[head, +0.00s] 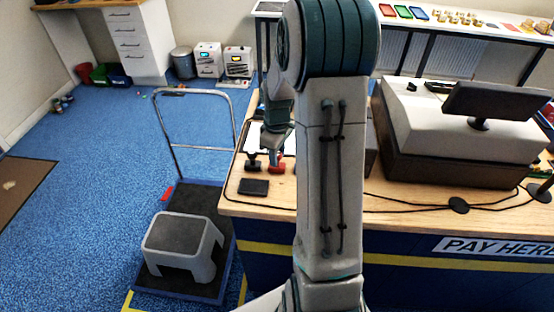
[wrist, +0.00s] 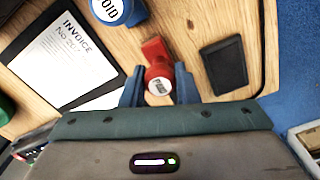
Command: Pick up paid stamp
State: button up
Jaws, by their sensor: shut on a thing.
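A blue stamp lettered VOID (wrist: 112,10) stands close by, and a black pad (wrist: 224,65) lies to the right. An invoice sheet (wrist: 65,62) lies left. The cash register (head: 455,125) stands right of my arm. A trolley with a step stool (head: 182,240) is beside the counter.

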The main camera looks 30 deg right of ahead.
jog(key=shift+r, duration=0.1)
jog(key=shift+r, duration=0.55)
notch_tip(320, 180, up, 3)
jog(key=shift+w+f+b, duration=0.1)
jog(key=shift+b, duration=0.55)
jog(key=w+d+r+b, duration=0.1)
jog(key=w+r, duration=0.6)
jog(key=w, duration=0.4)
jog(key=shift+w, duration=0.25)
jog(key=o, duration=0.4)
jog(key=shift+c, duration=1.2)
